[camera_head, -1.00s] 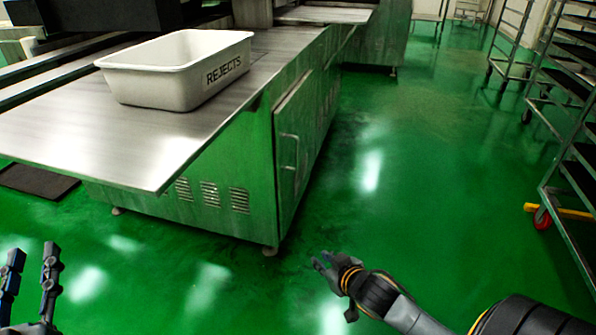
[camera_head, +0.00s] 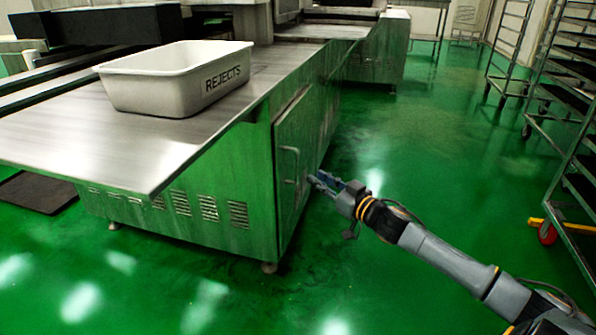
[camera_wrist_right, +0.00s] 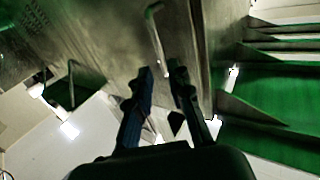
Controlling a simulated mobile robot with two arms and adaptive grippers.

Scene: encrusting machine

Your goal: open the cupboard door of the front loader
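The cupboard door (camera_head: 303,140) is a metal panel on the right side of the front loader (camera_head: 215,165), and it looks shut. Its handle (camera_head: 291,164) is a thin upright bar near the door's front edge. My right gripper (camera_head: 318,179) is just right of the handle, pointing at the door. In the right wrist view, the two fingers (camera_wrist_right: 161,72) are apart, with the handle (camera_wrist_right: 156,32) just ahead, its lower end near the gap between the tips. I see no contact and cannot tell the exact distance. My left gripper is out of view.
A white bin marked REJECTS (camera_head: 178,82) stands on the loader's metal top, whose corner overhangs the front. Wheeled racks (camera_head: 560,130) stand at the right. Green floor (camera_head: 420,170) is clear between them. A dark mat (camera_head: 38,192) lies at the left.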

